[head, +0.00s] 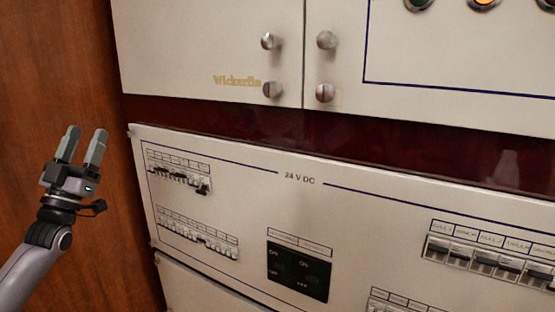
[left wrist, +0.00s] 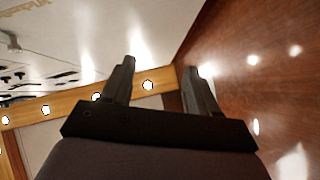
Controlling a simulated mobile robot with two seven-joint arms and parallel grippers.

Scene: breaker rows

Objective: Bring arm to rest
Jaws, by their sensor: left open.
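My left gripper (head: 81,146) is at the left of the head view, in front of the brown wood wall and left of the breaker panel. Its two grey fingers point up and stand apart, with nothing between them. It touches nothing that I can see. In the left wrist view the two dark fingers (left wrist: 158,82) are also spread and empty. My right gripper is in neither view.
The white 24 V DC panel (head: 300,205) has breaker rows (head: 180,178) and a black switch block (head: 299,270). Above it are cabinet doors (head: 205,45) with round metal knobs (head: 268,41). A brown wood wall (head: 60,70) is at left.

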